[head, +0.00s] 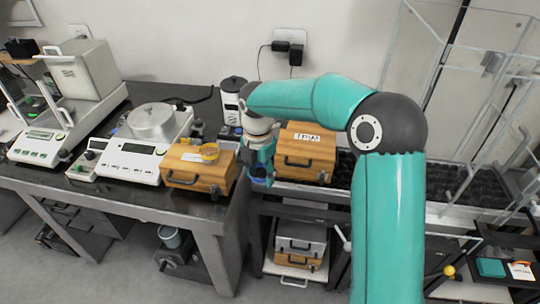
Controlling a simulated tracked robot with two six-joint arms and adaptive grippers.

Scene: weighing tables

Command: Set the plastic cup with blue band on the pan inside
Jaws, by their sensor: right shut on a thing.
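My right gripper (262,160) is at the middle of the view, pointing down, beside the right end of the dark table. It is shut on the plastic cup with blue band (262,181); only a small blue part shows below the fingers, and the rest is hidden. At the far left stands a balance with a clear-walled chamber (40,105); the pan inside is too small to make out clearly. A second balance (134,158) with an open round metal pan (152,119) stands nearer the gripper. My left gripper is not in view.
Another wooden case (305,157) is right of the gripper. Tall clear panels rise at the right.

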